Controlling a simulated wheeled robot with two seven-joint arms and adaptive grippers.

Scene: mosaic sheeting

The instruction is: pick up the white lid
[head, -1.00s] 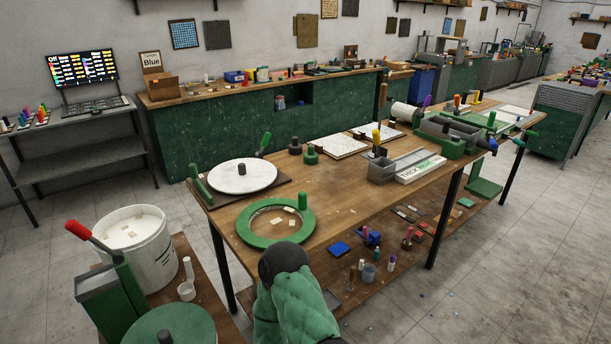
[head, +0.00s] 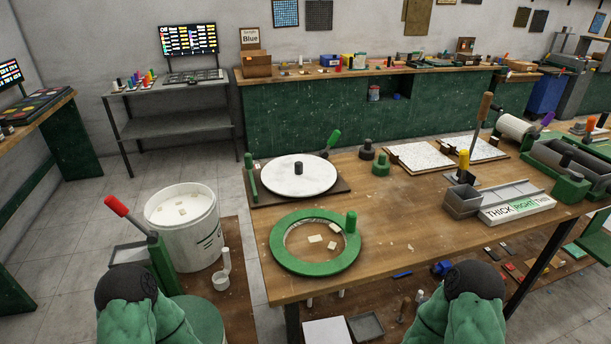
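The white lid (head: 318,181) is a flat round disc with a black knob on top. It lies on a dark brown board at the left end of the wooden table, in the head view. A green upright handle stands at the board's left, and another green handle leans behind the lid's right edge. Parts of both my arms show at the bottom of the view, well short of the lid. Neither gripper's fingers are in view.
A green ring (head: 285,262) with a green knob and pale tiles inside it lies in front of the lid on the wooden table (head: 400,275). A white bucket (head: 197,240) and a red-tipped lever (head: 117,206) stand at left. Bare tabletop lies right of the ring.

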